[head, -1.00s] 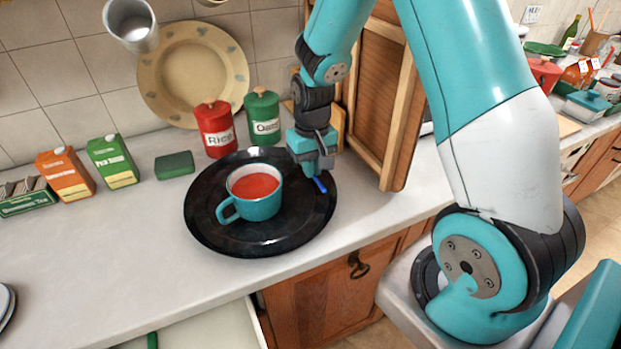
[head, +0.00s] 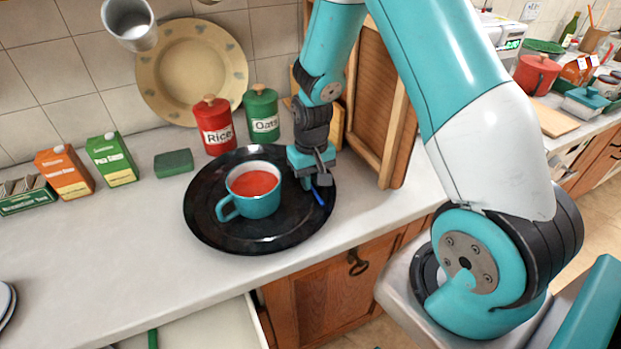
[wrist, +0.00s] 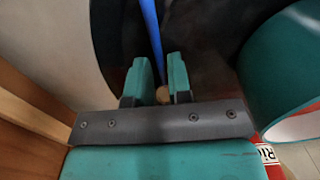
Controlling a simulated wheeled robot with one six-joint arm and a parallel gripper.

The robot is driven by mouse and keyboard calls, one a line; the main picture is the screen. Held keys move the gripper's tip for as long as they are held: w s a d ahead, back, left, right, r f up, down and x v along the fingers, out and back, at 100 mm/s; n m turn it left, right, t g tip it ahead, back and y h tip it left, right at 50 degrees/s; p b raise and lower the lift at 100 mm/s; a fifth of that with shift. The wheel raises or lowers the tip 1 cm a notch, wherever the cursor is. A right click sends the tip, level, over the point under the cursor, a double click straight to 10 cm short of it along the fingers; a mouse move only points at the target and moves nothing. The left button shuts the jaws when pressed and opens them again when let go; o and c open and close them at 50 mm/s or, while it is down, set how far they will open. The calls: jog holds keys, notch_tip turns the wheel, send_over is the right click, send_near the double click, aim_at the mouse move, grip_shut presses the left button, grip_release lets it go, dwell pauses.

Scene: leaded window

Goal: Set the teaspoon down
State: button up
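The teaspoon shows as a blue handle (head: 319,197) at the right part of the black plate (head: 205,222); its far end is hidden. My gripper (head: 309,184) points down over the plate's right side, at the handle. In the wrist view, the blue handle (wrist: 150,30) runs down between the two teal fingers of my gripper (wrist: 160,72), which are close together on it. The handle is low at the plate; I cannot tell whether it touches. A teal cup (head: 258,205) with red liquid stands on the plate, left of my gripper.
Red rice (head: 215,137) and green oats (head: 264,125) canisters stand behind the plate. A wooden cabinet (head: 375,105) stands close right of my gripper. Cartons (head: 65,173) and a green sponge (head: 174,163) are left.

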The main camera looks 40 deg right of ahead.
jog(key=shift+r, duration=0.1)
notch_tip(320, 180, up, 12)
jog(key=b, duration=0.2)
jog(key=s+a+r+n+y, duration=0.2)
jog(key=s+a+r+n, duration=0.2)
jog(key=s+a, duration=0.5)
jog(key=s+a+r+n+y, duration=0.2)
jog(key=s+a+r+n, duration=0.3)
jog(key=s+a, duration=0.4)
jog(key=shift+s+a+r, duration=0.25)
jog(key=shift+s+r, duration=0.6)
jog(key=shift+s, duration=0.2)
